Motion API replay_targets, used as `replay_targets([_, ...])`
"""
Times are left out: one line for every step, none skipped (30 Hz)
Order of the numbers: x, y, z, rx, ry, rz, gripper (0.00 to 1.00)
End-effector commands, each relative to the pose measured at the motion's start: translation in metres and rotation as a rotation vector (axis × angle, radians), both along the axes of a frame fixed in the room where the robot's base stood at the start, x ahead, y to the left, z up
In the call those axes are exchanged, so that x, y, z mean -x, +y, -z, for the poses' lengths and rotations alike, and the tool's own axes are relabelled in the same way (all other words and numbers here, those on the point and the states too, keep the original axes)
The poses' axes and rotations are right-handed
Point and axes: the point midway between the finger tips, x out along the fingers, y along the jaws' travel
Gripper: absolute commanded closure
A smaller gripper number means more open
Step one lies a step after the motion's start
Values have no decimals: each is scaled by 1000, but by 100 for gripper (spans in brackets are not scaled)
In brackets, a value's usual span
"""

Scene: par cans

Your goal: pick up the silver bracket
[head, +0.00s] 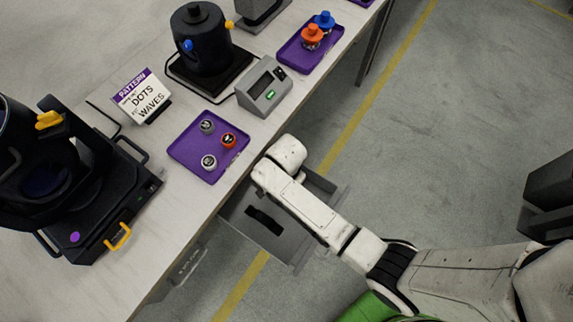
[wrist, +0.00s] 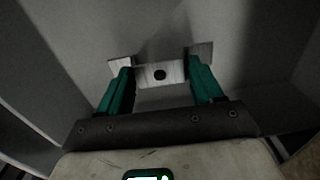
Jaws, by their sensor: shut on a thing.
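The silver bracket (wrist: 153,75) is a pale metal piece with a round dark hole in its middle face and a flange at each end. In the wrist view it spans the gap between the two green fingers of my gripper (wrist: 160,69), which is shut on it. Grey drawer walls surround it; I cannot tell whether it touches the floor of the drawer. In the head view my white arm hides the gripper and the bracket over the open grey drawer (head: 239,219).
A dark shape (head: 264,220) shows in the drawer; I cannot tell what it is. The table above holds a purple tray (head: 185,151) with several small knobs, a grey meter box (head: 263,88), a pattern sign (head: 141,96) and black stage lights (head: 203,40). Drawer walls stand close around my gripper.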

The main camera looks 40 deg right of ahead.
Motion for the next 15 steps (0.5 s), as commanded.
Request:
replay_targets([0, 0, 0, 0, 0, 0, 64])
replay_targets([0, 0, 0, 0, 0, 0, 67])
replay_targets([0, 0, 0, 0, 0, 0, 69])
replay_targets([0, 0, 0, 0, 0, 0, 69])
replay_targets([0, 0, 0, 0, 0, 0, 69])
replay_targets([0, 0, 0, 0, 0, 0, 69])
replay_targets([0, 0, 0, 0, 0, 0, 69])
replay_targets([0, 0, 0, 0, 0, 0, 69])
replay_targets([0, 0, -1, 0, 0, 0, 69])
replay_targets([0, 0, -1, 0, 0, 0, 70])
replay_targets([0, 0, -1, 0, 0, 0, 70])
replay_targets([0, 0, -3, 0, 0, 0, 70])
replay_targets([0, 0, -4, 0, 0, 0, 70])
replay_targets([0, 0, -6, 0, 0, 0, 70])
replay_targets([-1, 0, -9, 0, -1, 0, 70])
